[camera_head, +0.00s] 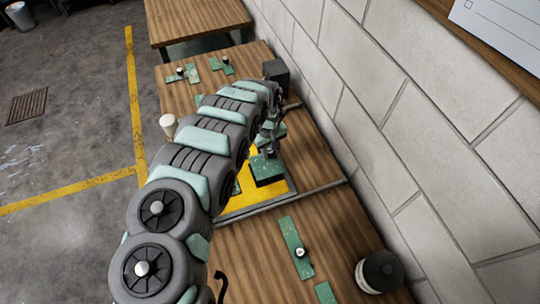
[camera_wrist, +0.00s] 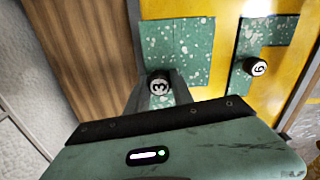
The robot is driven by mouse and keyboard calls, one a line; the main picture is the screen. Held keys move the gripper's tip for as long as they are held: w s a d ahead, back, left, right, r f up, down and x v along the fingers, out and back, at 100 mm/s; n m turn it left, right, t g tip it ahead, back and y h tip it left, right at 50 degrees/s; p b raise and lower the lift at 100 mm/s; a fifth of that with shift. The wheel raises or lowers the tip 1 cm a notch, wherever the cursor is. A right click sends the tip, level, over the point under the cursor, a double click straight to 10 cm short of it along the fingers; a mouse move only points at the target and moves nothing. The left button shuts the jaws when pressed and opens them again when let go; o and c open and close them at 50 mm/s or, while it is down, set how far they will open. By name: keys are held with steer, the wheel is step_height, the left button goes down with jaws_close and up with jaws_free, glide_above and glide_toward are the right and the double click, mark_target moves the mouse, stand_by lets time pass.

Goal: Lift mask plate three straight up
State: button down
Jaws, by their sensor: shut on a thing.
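Mask plate three (camera_wrist: 180,48) is a speckled green plate with a dark knob marked 3 (camera_wrist: 159,84). My gripper (camera_wrist: 158,92) is shut on that knob in the wrist view. In the head view my gripper (camera_head: 270,137) is partly hidden by my arm, with a green plate (camera_head: 264,166) just below it. A dark patch beside this plate looks like shadow; the height of any gap is hard to tell. The yellow panel (camera_head: 275,191) lies beneath. A second speckled plate (camera_wrist: 267,38) with a knob reading 6 or 9 (camera_wrist: 258,68) lies to the right.
Loose green plates lie on the wooden table, at the far end (camera_head: 187,76) and near end (camera_head: 294,240). A black can (camera_head: 381,271) stands near right, a dark box (camera_head: 276,71) at the back. A block wall (camera_head: 400,130) runs along the right. A metal rail (camera_head: 318,189) edges the panel.

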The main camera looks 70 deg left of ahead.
step_height(320, 180, up, 14)
steer(key=p, duration=0.4)
step_height(320, 180, up, 8)
steer(key=p, duration=0.8)
glide_above(270, 150)
stand_by(0.3)
steer(key=shift+r, duration=0.1)
step_height(270, 150, up, 10)
stand_by(1.0)
